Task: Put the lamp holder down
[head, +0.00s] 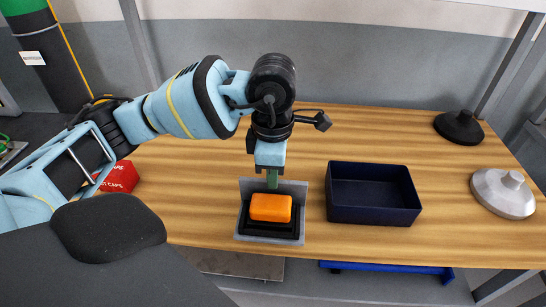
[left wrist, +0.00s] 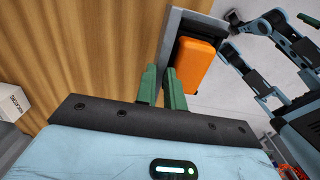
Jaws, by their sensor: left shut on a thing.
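The lamp holder (head: 301,215), a grey L-shaped bracket with a black inner frame, is at the front of the table in the head view. An orange block (head: 271,207) sits in it. My left gripper (head: 272,180) comes down from above, and its green fingers are shut on the holder's upright back wall. In the left wrist view the fingers (left wrist: 164,85) are at the grey holder (left wrist: 172,32), beside the orange block (left wrist: 196,66). The holder looks level; whether its underside touches the table is hidden.
The wooden table (head: 400,140) has a dark blue bin (head: 374,217) just right of the holder. A black cone-shaped piece (head: 459,127) and a grey disc (head: 503,193) lie at the right. A red box (head: 120,177) stands at the left. The table's front edge is close.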

